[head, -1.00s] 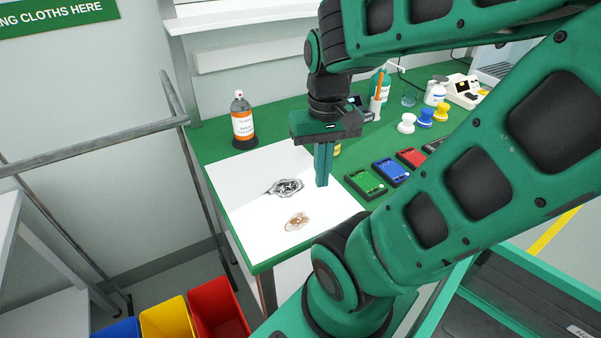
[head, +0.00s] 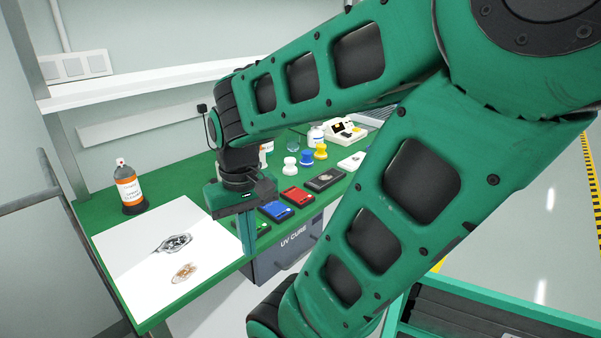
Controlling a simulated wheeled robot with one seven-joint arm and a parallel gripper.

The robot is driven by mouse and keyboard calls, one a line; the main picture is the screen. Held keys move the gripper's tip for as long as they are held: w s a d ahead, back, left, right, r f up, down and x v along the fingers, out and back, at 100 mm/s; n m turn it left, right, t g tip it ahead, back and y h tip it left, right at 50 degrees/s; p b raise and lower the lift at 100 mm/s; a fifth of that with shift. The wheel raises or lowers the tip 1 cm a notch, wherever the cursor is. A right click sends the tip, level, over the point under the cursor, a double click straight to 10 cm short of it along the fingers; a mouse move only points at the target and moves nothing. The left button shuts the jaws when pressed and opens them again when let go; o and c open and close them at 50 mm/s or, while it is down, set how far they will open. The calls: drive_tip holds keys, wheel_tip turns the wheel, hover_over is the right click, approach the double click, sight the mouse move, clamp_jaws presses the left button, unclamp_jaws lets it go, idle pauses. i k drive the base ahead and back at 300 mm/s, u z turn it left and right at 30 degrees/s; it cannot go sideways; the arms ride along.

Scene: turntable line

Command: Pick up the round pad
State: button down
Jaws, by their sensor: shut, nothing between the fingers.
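Three small round knob-like pieces stand on the green bench: a white one (head: 290,166), a blue one (head: 306,157) and a yellow one (head: 320,151). I cannot tell which of them, if any, is the round pad. My gripper (head: 249,248) points down near the right edge of the white sheet, beside the green flat device. Its fingers are shut and empty. It is nearer the front than the knob-like pieces and apart from them.
Flat devices, including blue (head: 275,210), red (head: 295,197) and dark (head: 325,179) ones, line the bench front. A white sheet (head: 140,255) with two printed marks lies left. A spray bottle (head: 131,190) stands behind it. A grey UV CURE box (head: 285,255) is below the bench edge.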

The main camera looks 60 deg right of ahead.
sight(290, 169)
drive_tip(key=z, duration=2.75)
drive_tip(key=k, duration=0.85)
drive_tip(key=u, duration=0.85)
drive_tip(key=i, duration=1)
drive_tip(key=u, duration=0.05)
